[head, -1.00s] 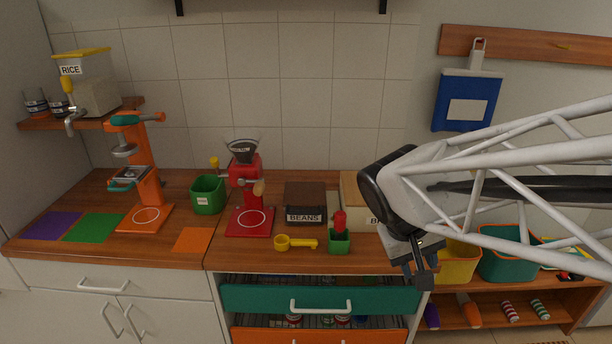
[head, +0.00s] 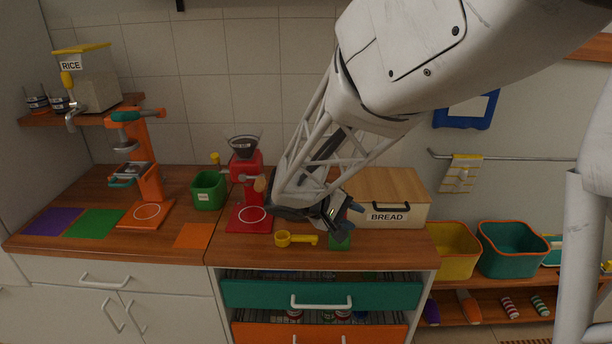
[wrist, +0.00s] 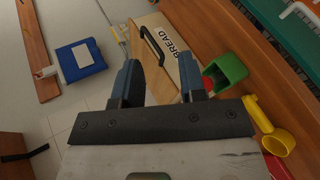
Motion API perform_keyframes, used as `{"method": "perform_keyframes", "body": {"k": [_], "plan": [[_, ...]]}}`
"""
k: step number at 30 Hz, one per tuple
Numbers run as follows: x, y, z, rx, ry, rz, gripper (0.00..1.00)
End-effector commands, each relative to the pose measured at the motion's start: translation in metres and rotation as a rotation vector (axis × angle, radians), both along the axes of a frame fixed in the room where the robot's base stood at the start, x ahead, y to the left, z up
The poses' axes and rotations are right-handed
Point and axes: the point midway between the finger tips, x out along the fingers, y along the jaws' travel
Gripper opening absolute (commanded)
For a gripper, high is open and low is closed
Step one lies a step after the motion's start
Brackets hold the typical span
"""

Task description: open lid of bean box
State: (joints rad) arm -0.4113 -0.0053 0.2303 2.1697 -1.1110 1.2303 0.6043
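The brown bean box is hidden in the head view behind my arm, left of the bread box (head: 386,190), and I cannot make it out in the wrist view. My gripper (head: 343,217) is over the counter where the bean box stands, above the green cup (head: 339,242). In the wrist view my gripper (wrist: 160,82) has its two blue fingers apart with nothing visible between them. The bread box (wrist: 155,75) with its black handle shows beyond and between the fingers. Contact between gripper and bean box cannot be seen.
A yellow scoop (head: 296,239) lies at the counter's front, beside the green cup. The red grinder (head: 245,185) stands close left of my arm. A green bin (head: 208,193) and an orange coffee machine (head: 149,180) stand farther left. Open bins (head: 512,250) are at right.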

Motion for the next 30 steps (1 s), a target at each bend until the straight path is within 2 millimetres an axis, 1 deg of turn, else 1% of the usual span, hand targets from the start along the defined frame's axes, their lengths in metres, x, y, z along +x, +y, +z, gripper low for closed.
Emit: {"method": "perform_keyframes", "body": {"k": [1,3,8,12,18,21,25,30], "plan": [[0.009,0.011,-0.007,-0.029,-0.005,0.025,0.38],[0.022,0.024,-0.014,-0.066,-0.022,0.058,0.38],[0.049,0.058,-0.031,-0.149,-0.065,0.142,0.38],[0.070,0.091,-0.048,-0.216,-0.108,0.221,0.38],[0.094,0.139,-0.074,-0.293,-0.175,0.336,0.38],[0.103,0.159,-0.085,-0.319,-0.203,0.383,0.38],[0.108,0.177,-0.095,-0.340,-0.227,0.424,0.38],[0.111,0.185,-0.099,-0.349,-0.242,0.444,0.38]]}}
